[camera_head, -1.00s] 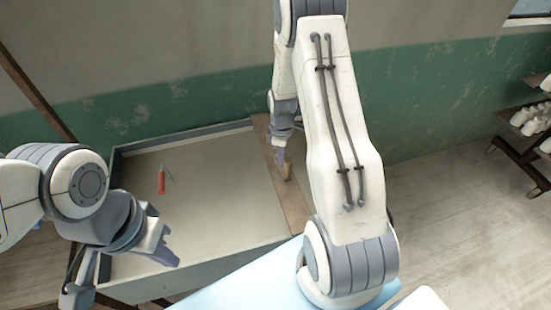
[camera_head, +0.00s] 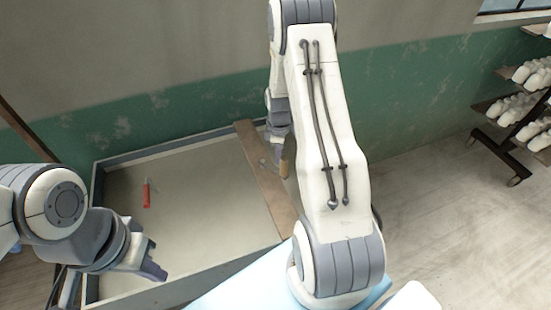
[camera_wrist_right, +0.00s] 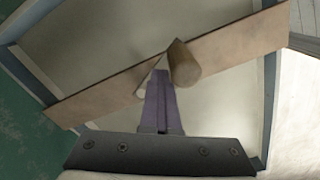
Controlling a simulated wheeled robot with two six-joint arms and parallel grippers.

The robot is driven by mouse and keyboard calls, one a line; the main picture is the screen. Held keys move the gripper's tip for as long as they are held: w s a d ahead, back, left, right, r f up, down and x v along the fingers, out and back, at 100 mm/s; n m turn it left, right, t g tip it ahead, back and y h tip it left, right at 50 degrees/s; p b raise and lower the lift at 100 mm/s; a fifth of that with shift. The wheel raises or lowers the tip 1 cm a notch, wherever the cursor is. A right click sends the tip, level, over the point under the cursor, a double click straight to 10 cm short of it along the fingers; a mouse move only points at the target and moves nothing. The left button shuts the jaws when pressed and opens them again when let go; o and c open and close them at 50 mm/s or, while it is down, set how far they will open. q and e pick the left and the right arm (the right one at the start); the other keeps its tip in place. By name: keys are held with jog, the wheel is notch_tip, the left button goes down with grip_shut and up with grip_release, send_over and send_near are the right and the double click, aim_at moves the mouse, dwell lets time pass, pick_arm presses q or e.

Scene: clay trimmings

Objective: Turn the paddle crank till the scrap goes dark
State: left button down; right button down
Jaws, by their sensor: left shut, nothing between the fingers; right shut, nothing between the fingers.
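A wide trough (camera_head: 98,200) holds a flat, pale beige-grey surface that looks like the scrap (camera_head: 200,205). A brown board (camera_head: 262,185) lies across its right part. In the head view the arm partly hides this gripper. My left gripper (camera_head: 158,272) is shut and empty above the trough's front left.
A red-handled tool (camera_head: 147,193) is in the trough's left part. A light blue surface (camera_head: 240,285) lies at the front. A rack with white pieces (camera_head: 525,105) stands at the far right, with open floor (camera_head: 440,200) before it. A green and grey wall is behind.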

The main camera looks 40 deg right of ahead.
jog(key=shift+w+d, duration=0.25)
jog(key=shift+d, duration=0.4)
jog(key=shift+w+d, duration=0.25)
jog(key=shift+d, duration=0.35)
jog(key=d, duration=0.1)
jog(key=w+d, duration=0.1)
jog(key=d, duration=0.1)
jog(key=shift+w+d, duration=0.2)
jog(key=shift+w, duration=0.2)
grip_release()
notch_tip(320, 180, up, 9)
jog(key=p, duration=0.5)
jog(key=shift+p, duration=0.4)
jog(key=shift+a, duration=0.1)
